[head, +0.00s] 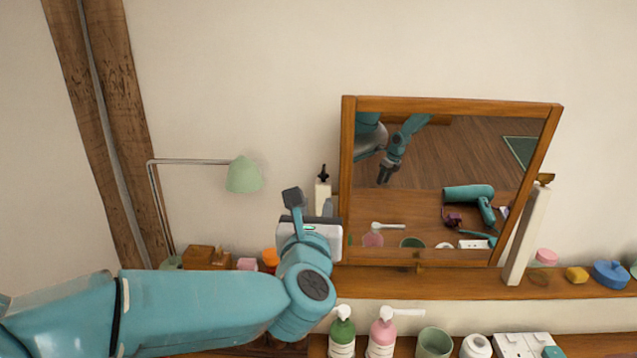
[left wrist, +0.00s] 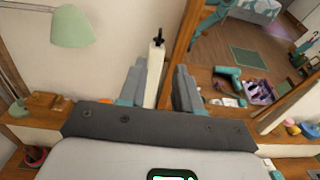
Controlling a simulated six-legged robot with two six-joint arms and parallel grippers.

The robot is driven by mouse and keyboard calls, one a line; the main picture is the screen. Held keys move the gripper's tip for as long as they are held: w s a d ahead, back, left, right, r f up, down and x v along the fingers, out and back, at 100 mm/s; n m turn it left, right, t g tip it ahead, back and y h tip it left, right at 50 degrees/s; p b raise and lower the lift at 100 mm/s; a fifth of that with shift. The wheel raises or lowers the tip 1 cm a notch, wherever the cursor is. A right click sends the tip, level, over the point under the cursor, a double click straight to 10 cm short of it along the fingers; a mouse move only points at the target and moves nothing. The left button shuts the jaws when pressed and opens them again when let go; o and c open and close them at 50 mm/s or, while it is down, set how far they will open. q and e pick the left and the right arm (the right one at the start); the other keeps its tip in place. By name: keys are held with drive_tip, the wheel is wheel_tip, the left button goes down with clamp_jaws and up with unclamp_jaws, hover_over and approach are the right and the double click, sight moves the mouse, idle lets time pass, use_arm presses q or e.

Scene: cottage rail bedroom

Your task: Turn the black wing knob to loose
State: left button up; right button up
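The black wing knob (head: 323,173) sits on top of a short white post (head: 322,196) at the left side of the tilted mirror. Its wings stand upright. The left wrist view also shows the black wing knob (left wrist: 158,41), with the white post below it between my fingers. My left gripper (head: 326,207) is in front of the post and below the knob. In the left wrist view, my left gripper (left wrist: 160,68) is open, with its two fingers apart and nothing held. The lower post is hidden behind the gripper. My right gripper is not directly in view.
The wood-framed mirror (head: 451,101) is close to the gripper's right. A green lamp (head: 244,175) hangs to the left. Bottles, including a pink pump bottle (head: 381,338), stand below. The wall above is clear.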

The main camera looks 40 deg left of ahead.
sight(323, 170)
use_arm(q)
drive_tip(key=p+x, duration=0.6)
drive_tip(key=x, duration=1)
drive_tip(key=shift+d, duration=0.15)
drive_tip(key=shift+w, duration=0.15)
